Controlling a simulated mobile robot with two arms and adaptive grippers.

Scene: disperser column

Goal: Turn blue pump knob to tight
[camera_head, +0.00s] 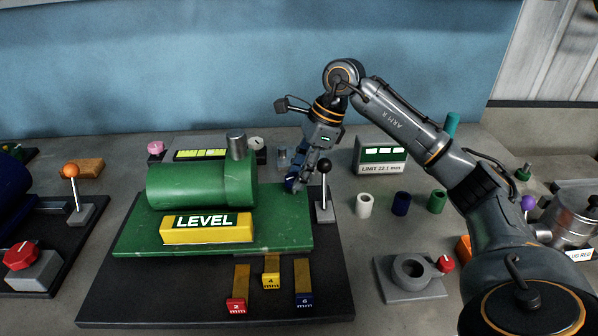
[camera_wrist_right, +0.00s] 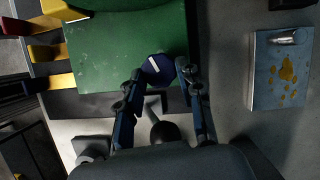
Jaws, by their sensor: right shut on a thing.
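The blue knob (camera_wrist_right: 158,70) is at the edge of the green base plate (camera_wrist_right: 115,50) in the right wrist view. It has a dark blue face with a short white mark. My right gripper (camera_wrist_right: 160,72) has its fingertips on either side of the knob and is shut on it. In the head view my right gripper (camera_head: 297,178) points down at the right end of the green pump (camera_head: 190,185), and its fingers mostly hide the knob there. My left gripper is not in view.
A lever with a black ball (camera_head: 324,166) stands close to the right of my right gripper. A yellow LEVEL block (camera_head: 207,230) is in front of the pump. White (camera_head: 364,204), blue (camera_head: 401,204) and green (camera_head: 437,201) cylinders stand to the right.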

